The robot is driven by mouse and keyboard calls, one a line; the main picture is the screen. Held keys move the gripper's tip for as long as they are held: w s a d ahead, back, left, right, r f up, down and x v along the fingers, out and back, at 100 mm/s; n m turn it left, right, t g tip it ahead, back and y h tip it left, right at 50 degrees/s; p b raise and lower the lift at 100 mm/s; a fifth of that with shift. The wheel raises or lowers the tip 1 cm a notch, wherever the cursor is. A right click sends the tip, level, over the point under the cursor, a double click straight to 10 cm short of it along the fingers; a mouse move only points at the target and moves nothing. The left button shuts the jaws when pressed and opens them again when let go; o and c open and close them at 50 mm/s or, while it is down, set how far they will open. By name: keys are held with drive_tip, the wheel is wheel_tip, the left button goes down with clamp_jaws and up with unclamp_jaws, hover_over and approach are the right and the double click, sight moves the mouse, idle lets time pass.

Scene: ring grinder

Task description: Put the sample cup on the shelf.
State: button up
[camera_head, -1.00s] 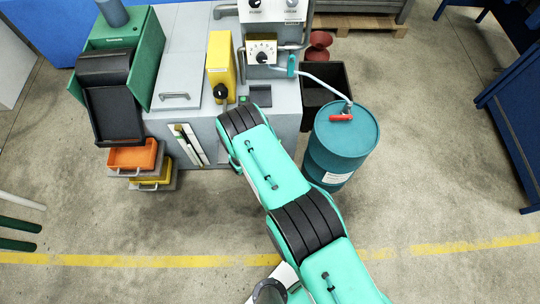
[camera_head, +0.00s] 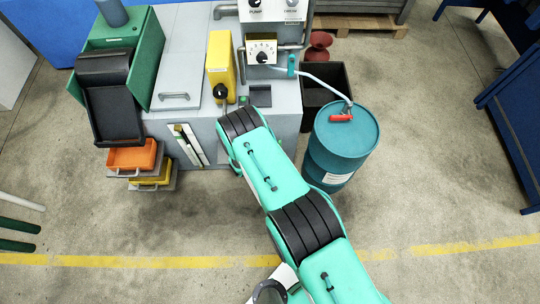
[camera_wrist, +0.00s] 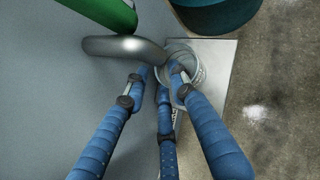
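The sample cup (camera_wrist: 197,74) is a pale, round, see-through cup in the wrist view, just below the end of a bent grey metal pipe. It stands over a light grey plate (camera_wrist: 218,60); I cannot tell whether this plate is the shelf. My gripper (camera_wrist: 160,78) has three blue fingers. Their tips are apart, and the right tip overlaps the cup in the picture. The cup seems to lie beyond the tips, with no clear grip on it. In the head view my arm hides the gripper, and I cannot make out the cup.
The grey machine (camera_head: 190,60) with a yellow box (camera_head: 220,60) stands ahead. A teal barrel (camera_head: 342,150) is close to the right of my arm. A metal pipe (camera_wrist: 125,48) and a green pipe (camera_wrist: 105,12) are near my fingers. Orange and yellow trays (camera_head: 133,158) stand at left.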

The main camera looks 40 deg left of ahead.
drive_tip(key=shift+r, duration=0.15)
drive_tip(key=shift+s+r, duration=0.4)
drive_tip(key=shift+r, duration=0.05)
drive_tip(key=p+v, duration=0.3)
drive_tip(key=v, duration=0.7)
drive_tip(key=shift+s+r, duration=0.25)
drive_tip(key=shift+s, duration=0.1)
